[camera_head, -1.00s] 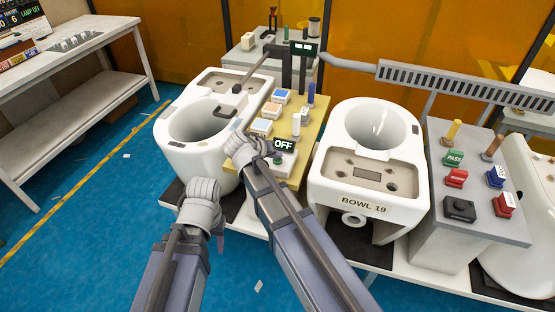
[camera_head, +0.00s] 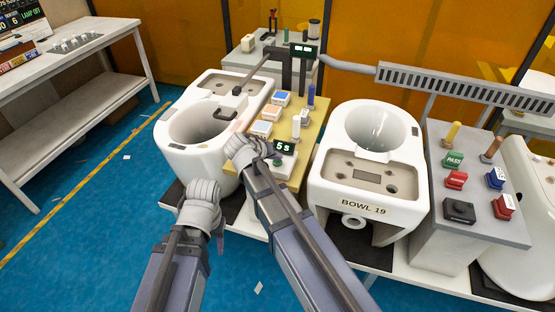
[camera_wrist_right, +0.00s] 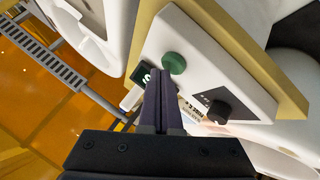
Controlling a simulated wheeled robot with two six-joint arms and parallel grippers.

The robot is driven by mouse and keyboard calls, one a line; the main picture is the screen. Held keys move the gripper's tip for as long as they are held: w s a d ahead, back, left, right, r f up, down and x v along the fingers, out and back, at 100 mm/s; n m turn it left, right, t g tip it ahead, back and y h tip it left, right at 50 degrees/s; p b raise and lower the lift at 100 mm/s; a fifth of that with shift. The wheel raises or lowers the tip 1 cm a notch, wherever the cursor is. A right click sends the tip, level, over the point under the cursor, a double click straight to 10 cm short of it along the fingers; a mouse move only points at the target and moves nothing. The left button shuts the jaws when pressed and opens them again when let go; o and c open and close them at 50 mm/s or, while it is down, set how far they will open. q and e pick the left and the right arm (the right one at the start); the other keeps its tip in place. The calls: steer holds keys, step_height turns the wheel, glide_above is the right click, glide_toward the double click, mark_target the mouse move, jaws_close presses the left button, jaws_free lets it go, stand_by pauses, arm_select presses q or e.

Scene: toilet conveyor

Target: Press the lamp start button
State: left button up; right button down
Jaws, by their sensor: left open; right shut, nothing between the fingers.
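The lamp control box is on the yellow panel (camera_head: 296,168) between two white toilet bowls. Its small display (camera_head: 285,147) reads "5 s" in green; it also shows in the right wrist view (camera_wrist_right: 148,77). The round green button (camera_wrist_right: 174,63) sits beside the display, with a black knob (camera_wrist_right: 218,112) further along the box. My right gripper (camera_wrist_right: 160,72) is shut and empty, its tips right by the green button; I cannot tell whether they touch. In the head view my right gripper (camera_head: 243,148) is left of the display. My left gripper (camera_head: 203,190) is open and empty, lower left.
A white bowl (camera_head: 178,152) stands left of the panel, and the bowl marked BOWL 19 (camera_head: 365,200) stands right. A bench (camera_head: 75,62) and a monitor (camera_head: 22,18) are at the upper left.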

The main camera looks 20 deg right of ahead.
mark_target(276, 167)
steer(key=shift+r+p, duration=0.35)
steer(key=shift+r, duration=0.2)
step_height(276, 167, up, 5)
steer(key=p, duration=0.5)
stand_by(0.6)
steer(key=s+a+f+n+g+y, duration=0.2)
steer(key=s+a, duration=0.4)
steer(key=s, duration=0.5)
steer(key=s+a+f+n+g+y, duration=0.3)
steer(key=s+a, duration=0.3)
steer(key=s, duration=0.6)
steer(key=shift+a+f+g+y, duration=0.25)
steer(key=shift+f+g+y, duration=0.15)
steer(key=shift+f+y, duration=0.3)
